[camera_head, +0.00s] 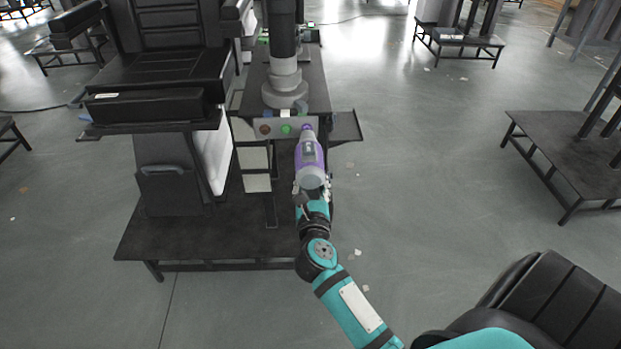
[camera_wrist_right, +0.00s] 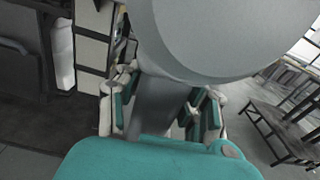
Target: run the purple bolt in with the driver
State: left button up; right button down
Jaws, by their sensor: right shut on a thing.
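The driver (camera_head: 309,158), purple and grey with a dark panel, stands out from the end of my right arm and points away toward the grey bolt plate (camera_head: 275,122). My right gripper (camera_head: 313,188) is shut on its grey handle. The wrist view also shows the right gripper (camera_wrist_right: 163,105) with its fingers on both sides of the grey handle (camera_wrist_right: 158,100), under the driver's large grey body (camera_wrist_right: 225,35). The purple bolt (camera_head: 307,127) shows at the plate's right end, right at the driver's nose; whether they touch is hard to tell. My left gripper is out of view.
A green bolt (camera_head: 286,129) and a brown one (camera_head: 265,129) sit left on the plate. The grey column (camera_head: 284,85) rises behind it. A black padded seat (camera_head: 165,75) stands left on a dark platform (camera_head: 190,235).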

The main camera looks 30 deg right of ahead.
aim_at(311, 194)
jog(key=shift+v, duration=1.15)
jog(key=shift+r, duration=0.1)
jog(key=shift+v, duration=2)
